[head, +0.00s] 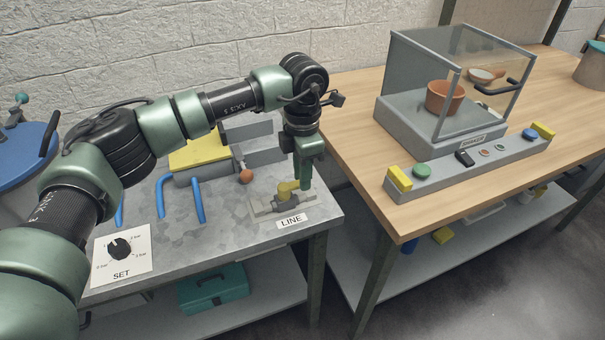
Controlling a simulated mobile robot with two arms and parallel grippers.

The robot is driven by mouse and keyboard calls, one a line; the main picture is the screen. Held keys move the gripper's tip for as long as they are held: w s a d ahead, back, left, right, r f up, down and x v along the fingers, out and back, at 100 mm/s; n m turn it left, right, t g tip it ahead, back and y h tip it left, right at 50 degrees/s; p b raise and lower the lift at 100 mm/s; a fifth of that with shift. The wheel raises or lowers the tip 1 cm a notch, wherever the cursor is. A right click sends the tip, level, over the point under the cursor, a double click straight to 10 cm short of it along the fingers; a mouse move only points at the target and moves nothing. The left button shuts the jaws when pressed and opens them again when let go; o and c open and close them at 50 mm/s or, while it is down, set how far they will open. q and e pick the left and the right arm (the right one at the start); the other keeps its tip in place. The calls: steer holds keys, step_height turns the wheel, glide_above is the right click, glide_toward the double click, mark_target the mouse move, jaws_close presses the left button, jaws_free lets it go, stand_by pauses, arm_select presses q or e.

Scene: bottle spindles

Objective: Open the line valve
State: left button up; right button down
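The line valve (285,194) is a small brass-yellow fitting on a grey base, near the right front corner of the grey metal bench. A white label reading LINE (291,221) lies in front of it. My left arm reaches over the bench from the left, and its green gripper (303,186) points down right at the valve's yellow handle. The fingertips overlap the handle's right end in this view. I cannot tell whether they touch or grip it. My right gripper is not in view.
A SET dial (120,248) sits at the bench's front left. A wooden table (360,135) at right carries a clear-sided box (420,106) and a button panel (470,163).

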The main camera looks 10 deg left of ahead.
arm_select(q)
steer(key=o, duration=0.4)
steer(key=shift+r, duration=0.15)
step_height(320, 180, up, 8)
steer(key=shift+f+b, duration=0.15)
steer(key=shift+b, duration=0.25)
